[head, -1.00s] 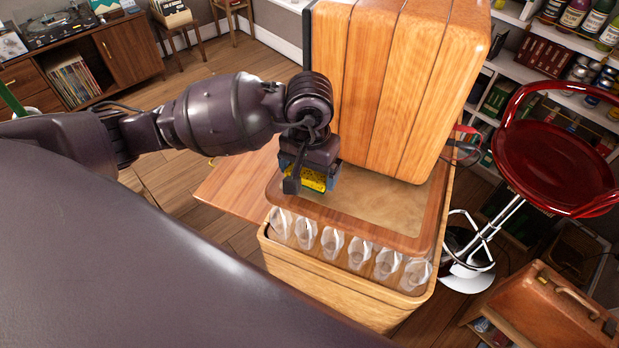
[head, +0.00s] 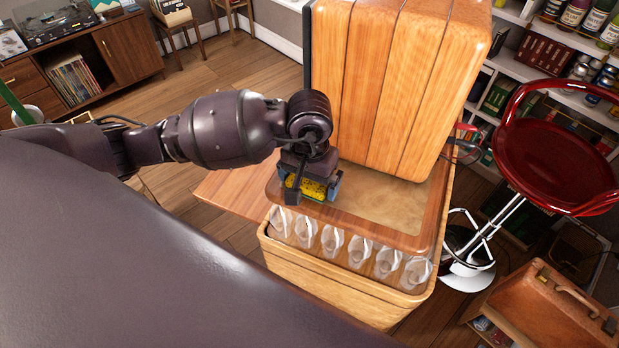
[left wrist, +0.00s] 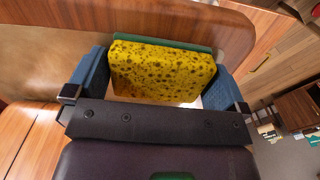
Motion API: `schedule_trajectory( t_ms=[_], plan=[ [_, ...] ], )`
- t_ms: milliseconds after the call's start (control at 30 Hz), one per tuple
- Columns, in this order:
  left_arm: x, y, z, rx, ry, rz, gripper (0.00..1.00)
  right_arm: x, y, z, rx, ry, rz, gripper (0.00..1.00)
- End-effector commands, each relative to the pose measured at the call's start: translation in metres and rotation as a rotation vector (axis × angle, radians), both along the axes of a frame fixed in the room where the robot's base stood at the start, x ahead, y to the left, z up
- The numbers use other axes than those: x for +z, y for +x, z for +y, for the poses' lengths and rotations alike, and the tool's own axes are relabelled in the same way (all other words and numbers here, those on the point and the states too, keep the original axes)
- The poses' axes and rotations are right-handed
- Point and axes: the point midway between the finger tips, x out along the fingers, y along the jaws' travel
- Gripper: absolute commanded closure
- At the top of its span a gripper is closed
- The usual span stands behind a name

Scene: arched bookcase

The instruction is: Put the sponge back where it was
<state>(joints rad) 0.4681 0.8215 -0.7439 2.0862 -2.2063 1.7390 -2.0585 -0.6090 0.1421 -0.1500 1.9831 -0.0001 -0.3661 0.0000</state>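My left gripper (head: 312,193) is shut on a yellow sponge with dark spots and a green backing. The sponge (head: 313,187) is at the left part of the wooden top with a tan inset (head: 390,238). In the left wrist view the sponge (left wrist: 163,73) sits between the two blue fingers, its green edge on the far side. The sponge is close over the top or on it; I cannot tell if it touches. My right gripper is not in view.
A large wooden striped case (head: 385,85) stands just behind and right of the gripper. Clear glasses (head: 332,243) line the front below the top. A red stool (head: 555,165) is at the right. The tan inset right of the gripper is bare.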

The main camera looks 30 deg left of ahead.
Motion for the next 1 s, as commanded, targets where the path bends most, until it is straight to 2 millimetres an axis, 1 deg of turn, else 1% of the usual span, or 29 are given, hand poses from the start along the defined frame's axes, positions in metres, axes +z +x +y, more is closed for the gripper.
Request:
schedule_trajectory(
  t_ms=[167,233,367,500,700,833,1000],
  plan=[
    [0.004,0.0,0.0,0.001,-0.001,0.001,0.0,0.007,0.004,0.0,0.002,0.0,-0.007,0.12],
    [0.01,0.001,0.0,-0.001,0.0,-0.004,0.0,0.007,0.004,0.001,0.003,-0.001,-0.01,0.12],
    [0.032,0.001,0.0,-0.003,0.001,-0.006,0.0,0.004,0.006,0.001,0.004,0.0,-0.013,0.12],
    [0.06,0.002,0.0,-0.001,0.001,-0.007,0.0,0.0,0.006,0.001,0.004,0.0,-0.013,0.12],
    [0.096,0.001,0.0,-0.001,0.001,-0.003,0.0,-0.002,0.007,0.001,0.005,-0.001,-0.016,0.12],
    [0.112,0.001,0.0,-0.001,0.0,-0.002,0.0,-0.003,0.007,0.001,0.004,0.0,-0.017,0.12],
    [0.122,0.0,0.0,0.001,0.0,0.0,0.0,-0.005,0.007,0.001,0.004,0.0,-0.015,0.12]
  ],
)
